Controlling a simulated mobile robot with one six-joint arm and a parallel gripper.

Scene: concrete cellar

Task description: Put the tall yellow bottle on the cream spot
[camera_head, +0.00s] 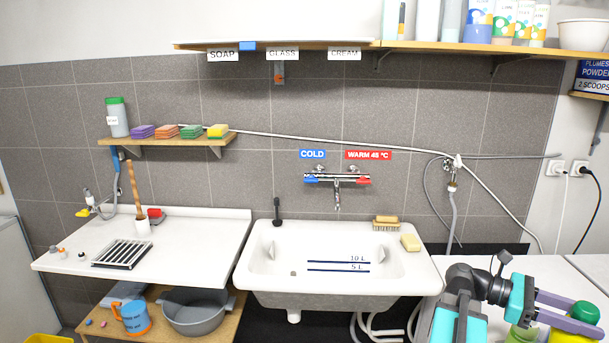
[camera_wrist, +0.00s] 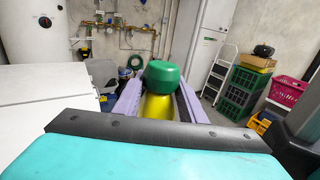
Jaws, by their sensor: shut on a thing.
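The yellow bottle with a green cap (camera_head: 585,312) is at the bottom right of the head view, partly cut off by the frame. It also shows in the wrist view (camera_wrist: 162,75), with its cap above its yellow body. My gripper (camera_head: 574,314) is shut on it, one purple finger on each side; its fingers also show in the wrist view (camera_wrist: 158,103). The bottle's lower end is hidden. A white CREAM label (camera_head: 345,54) hangs on the front edge of the high wooden shelf (camera_head: 300,45), to the right of the SOAP and GLASS labels. The shelf top above CREAM looks bare.
Several bottles and cartons (camera_head: 480,18) and a white bowl (camera_head: 583,35) stand on the right of the high shelf. A hose (camera_head: 330,143) crosses the wall below it. A yellow-green object (camera_head: 520,335) is below my gripper. The sink (camera_head: 335,262) is left of my arm.

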